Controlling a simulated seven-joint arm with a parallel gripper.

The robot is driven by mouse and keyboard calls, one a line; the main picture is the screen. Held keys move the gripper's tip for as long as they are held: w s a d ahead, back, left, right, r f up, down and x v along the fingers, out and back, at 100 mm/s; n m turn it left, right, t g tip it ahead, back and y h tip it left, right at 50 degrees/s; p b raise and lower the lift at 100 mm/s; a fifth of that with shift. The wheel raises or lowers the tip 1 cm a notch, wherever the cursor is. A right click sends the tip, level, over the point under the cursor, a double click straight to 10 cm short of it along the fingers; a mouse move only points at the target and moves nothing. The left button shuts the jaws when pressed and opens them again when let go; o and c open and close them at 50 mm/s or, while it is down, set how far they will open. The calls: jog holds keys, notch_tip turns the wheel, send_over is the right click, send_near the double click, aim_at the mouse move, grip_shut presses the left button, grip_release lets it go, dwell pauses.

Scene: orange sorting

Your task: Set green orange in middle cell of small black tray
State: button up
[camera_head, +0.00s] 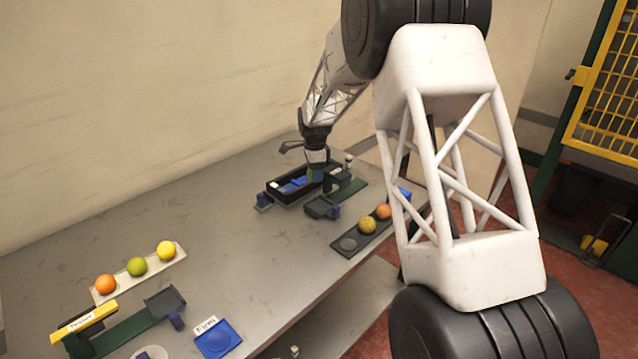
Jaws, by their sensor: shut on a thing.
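My gripper (314,172) is at the far part of the table, low at the right end of a black tray (272,196) with blue parts inside. It is shut on a small, mostly hidden thing; a patch of olive green shows at the fingers, which looks like a green orange (311,176). Whether it touches the tray is too small to tell. Another green orange (137,267) sits in the middle of a pale tray at the left, between an orange one (106,285) and a yellow one (166,251).
A dark tray (337,246) at the right edge holds a mottled yellow fruit (367,225) and an orange one (383,211); its near cell is empty. A green stand with a yellow label (84,318) and a blue dish (218,340) are in front. The table's middle is clear.

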jog(key=w+a+r+m, duration=0.2)
jog(key=w+a, duration=0.1)
jog(key=w, duration=1)
jog(key=shift+w+a+m, duration=0.3)
jog(key=shift+r, duration=0.1)
jog(key=shift+f, duration=4.1)
jog(key=o, duration=1.1)
jog(key=shift+r, duration=0.25)
